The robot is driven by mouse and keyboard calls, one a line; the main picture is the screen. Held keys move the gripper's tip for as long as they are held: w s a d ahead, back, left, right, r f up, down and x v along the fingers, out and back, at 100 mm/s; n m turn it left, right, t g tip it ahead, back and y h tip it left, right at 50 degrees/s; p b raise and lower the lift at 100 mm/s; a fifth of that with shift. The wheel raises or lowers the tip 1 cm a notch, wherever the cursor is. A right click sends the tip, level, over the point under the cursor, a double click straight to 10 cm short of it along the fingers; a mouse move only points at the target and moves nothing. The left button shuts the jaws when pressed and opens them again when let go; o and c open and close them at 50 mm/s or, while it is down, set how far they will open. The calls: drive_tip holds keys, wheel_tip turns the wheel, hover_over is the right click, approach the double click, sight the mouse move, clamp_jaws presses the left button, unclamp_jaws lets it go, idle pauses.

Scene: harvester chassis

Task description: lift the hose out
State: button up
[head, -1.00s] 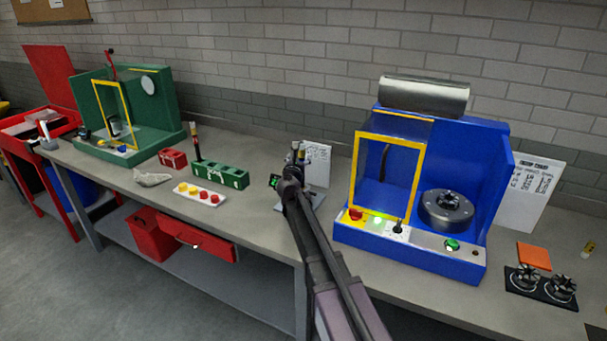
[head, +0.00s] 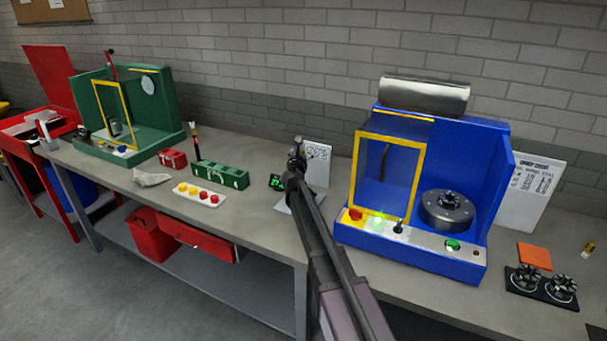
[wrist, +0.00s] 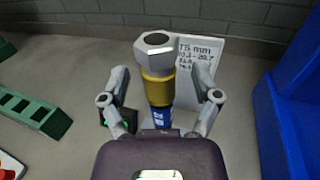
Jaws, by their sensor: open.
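In the wrist view a part with a grey hex head, a gold collar and a blue lower body (wrist: 158,88) points up toward the camera. It may be the end of the hose; I cannot tell for sure. My gripper (wrist: 160,78) is open, with one finger on each side of this part and visible gaps between. The part's lower end is hidden behind my gripper's dark body. In the head view my gripper (head: 297,155) is over the bench, left of the blue machine (head: 485,165), and covers most of the part.
A white card with writing (head: 317,162) stands behind my gripper, and a small green display (head: 276,182) is beside it. A green block with holes (head: 222,175) and a tray of red and yellow buttons (head: 199,195) lie to the left. A green machine (head: 158,105) stands farther left.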

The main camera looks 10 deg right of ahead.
clamp_jaws()
drive_tip(key=shift+r, duration=0.2)
idle(0.3)
wheel_tip(320, 180, up, 10)
drive_tip(key=p, duration=1)
drive_tip(key=shift+f, duration=0.2)
idle(0.4)
